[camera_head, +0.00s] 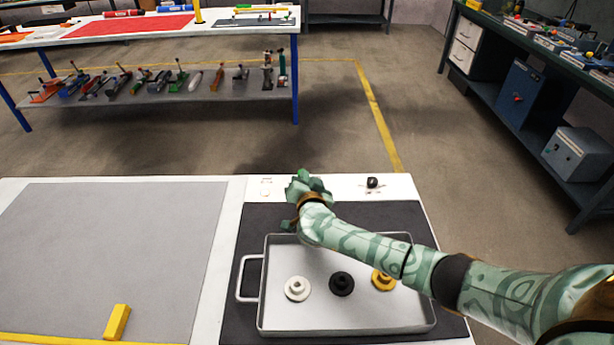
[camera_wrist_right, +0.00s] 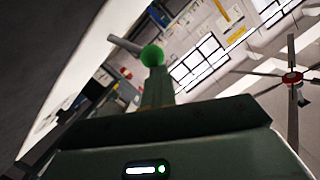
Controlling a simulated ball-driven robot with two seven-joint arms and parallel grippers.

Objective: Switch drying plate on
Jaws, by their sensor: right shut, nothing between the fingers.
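The drying plate appears to be the dark flat plate (camera_head: 252,216) set in the white tabletop, with a metal tray on it. A black knob (camera_head: 373,182) sits on the white strip behind it, right of my gripper. My left gripper is not in view.
The metal tray (camera_head: 262,308) holds a white part (camera_head: 297,288), a black part (camera_head: 341,283) and a yellow part (camera_head: 383,280). A yellow block (camera_head: 117,322) lies on the grey mat (camera_head: 110,250) at left. Shelving and benches stand beyond open floor.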

